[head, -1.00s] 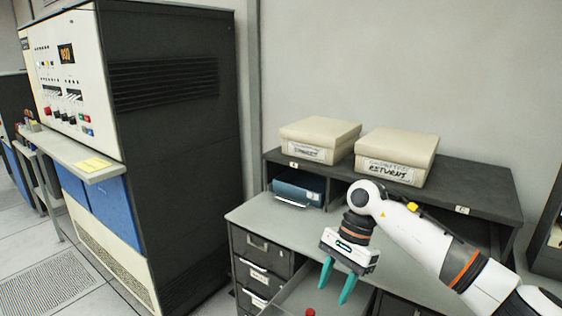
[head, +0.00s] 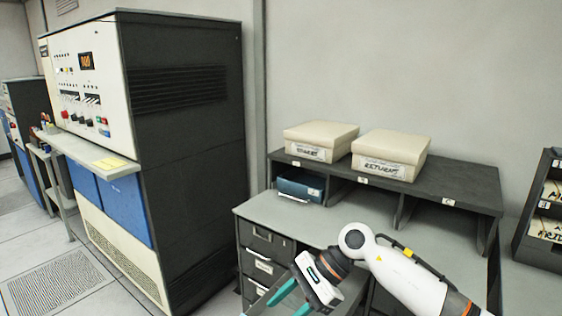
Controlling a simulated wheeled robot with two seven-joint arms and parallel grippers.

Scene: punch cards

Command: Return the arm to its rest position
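My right gripper (head: 285,300) is at the lower middle of the head view, on the white arm that comes in from the right. Its two teal fingers are spread apart with nothing seen between them. The gripper is tilted to the lower left, in front of the desk's drawers (head: 262,268). The fingertips are near the bottom edge of the picture. My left gripper is not in view.
The grey desk (head: 290,217) carries a dark shelf (head: 468,190) with two lidded boxes, one marked RETURNS (head: 390,155). A blue tray (head: 300,186) sits in the left compartment. A tall computer cabinet (head: 185,150) stands left. A card rack (head: 548,210) is at the right edge.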

